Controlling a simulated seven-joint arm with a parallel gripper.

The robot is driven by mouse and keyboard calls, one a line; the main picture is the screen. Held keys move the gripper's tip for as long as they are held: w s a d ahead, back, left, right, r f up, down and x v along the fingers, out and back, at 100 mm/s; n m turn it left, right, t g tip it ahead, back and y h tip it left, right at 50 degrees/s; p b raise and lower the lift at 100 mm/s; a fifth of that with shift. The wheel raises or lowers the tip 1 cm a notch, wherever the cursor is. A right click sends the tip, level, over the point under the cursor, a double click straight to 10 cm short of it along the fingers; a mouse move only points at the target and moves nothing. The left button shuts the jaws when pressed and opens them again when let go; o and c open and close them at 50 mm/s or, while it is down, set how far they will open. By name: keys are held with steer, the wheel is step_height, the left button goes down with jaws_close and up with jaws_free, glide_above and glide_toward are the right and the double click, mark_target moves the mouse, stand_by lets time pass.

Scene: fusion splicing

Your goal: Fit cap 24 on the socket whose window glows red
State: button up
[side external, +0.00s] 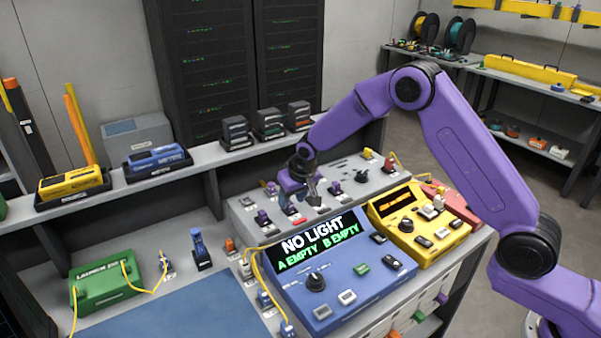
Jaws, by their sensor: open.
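My gripper (314,198) is open over the grey socket panel (240,211), at the end of the purple arm. Nothing shows between its jaws, though they are small in this view. A small red strip (299,221) shows on the panel just below and left of the jaws; it looks like a lit window, but I cannot be sure. Small purple-topped fittings stand on the panel, one to the left (262,217) and one to the right (334,188) of the jaws. No number is readable on any of them, so I cannot tell which is cap 24.
A blue instrument (330,285) reading "NO LIGHT, A EMPTY, B EMPTY" and a yellow instrument (425,238) stand in front of the panel. A green box (106,287) with yellow fibre lies left. A blue mat (190,318) is clear. A shelf (200,172) runs behind.

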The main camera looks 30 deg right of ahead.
steer(key=v, duration=1.5)
steer(key=shift+r, duration=0.4)
steer(key=shift+s+a, duration=0.1)
steer(key=shift+s, duration=0.05)
steer(key=s+n+g, duration=0.2)
steer(key=s+n, duration=0.4)
steer(key=s, duration=1.3)
steer(key=s+d+f+n+g, duration=0.1)
steer(key=s+d+n, duration=0.2)
steer(key=s, duration=0.7)
steer(key=s+d+f+n+g, duration=0.1)
steer(key=s+d+n, duration=0.2)
steer(key=s+d, duration=0.3)
steer(key=s, duration=0.4)
steer(key=shift+s+d+f+n, duration=0.2)
steer(key=shift+s+f+n, duration=0.05)
steer(key=shift+n, duration=0.05)
